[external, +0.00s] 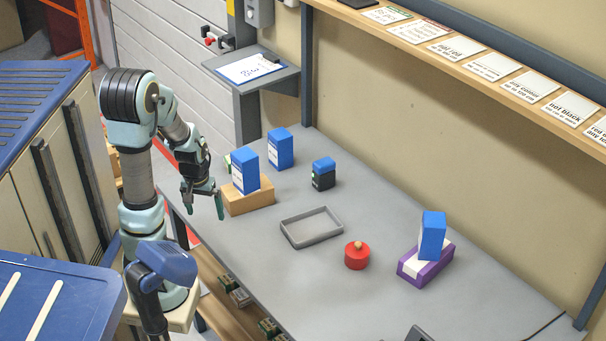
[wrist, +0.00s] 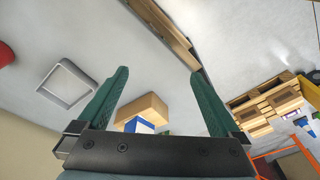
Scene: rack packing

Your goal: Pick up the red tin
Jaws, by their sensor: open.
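The red tin (external: 357,256) is a short round can with a small tan knob on top. It stands upright on the grey table, just right of the grey tray. In the wrist view a red thing at the left edge (wrist: 6,55), likely the tin, is cut off by the frame. My gripper (external: 204,206) is open and empty, at the left edge of the table, well apart from the tin.
The empty grey tray (external: 311,240) lies between my gripper and the tin. A cardboard box (external: 248,198) bearing a blue box (external: 245,170) stands close to my gripper. A purple box (external: 426,268) carries a blue box (external: 432,235) at right.

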